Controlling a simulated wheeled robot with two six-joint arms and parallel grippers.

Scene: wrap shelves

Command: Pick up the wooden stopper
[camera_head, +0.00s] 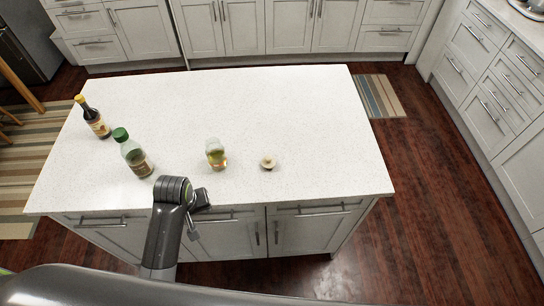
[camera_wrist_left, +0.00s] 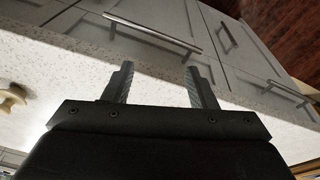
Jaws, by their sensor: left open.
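The wooden stopper (camera_head: 268,162), small, round and pale, sits on the white island top, right of the short glass bottle. It also shows cut off at the left edge of the left wrist view (camera_wrist_left: 12,98). My left gripper (camera_head: 194,228) is at the island's front edge, in front and to the left of the stopper and apart from it. In the left wrist view its two fingers (camera_wrist_left: 158,72) are spread with nothing between them, over the counter edge and drawer fronts. My right gripper is not in view.
A short bottle of yellowish liquid (camera_head: 216,154) stands left of the stopper. A green-capped bottle (camera_head: 134,153) and a dark yellow-capped bottle (camera_head: 93,118) stand farther left. The right and back of the island top (camera_head: 310,110) are clear.

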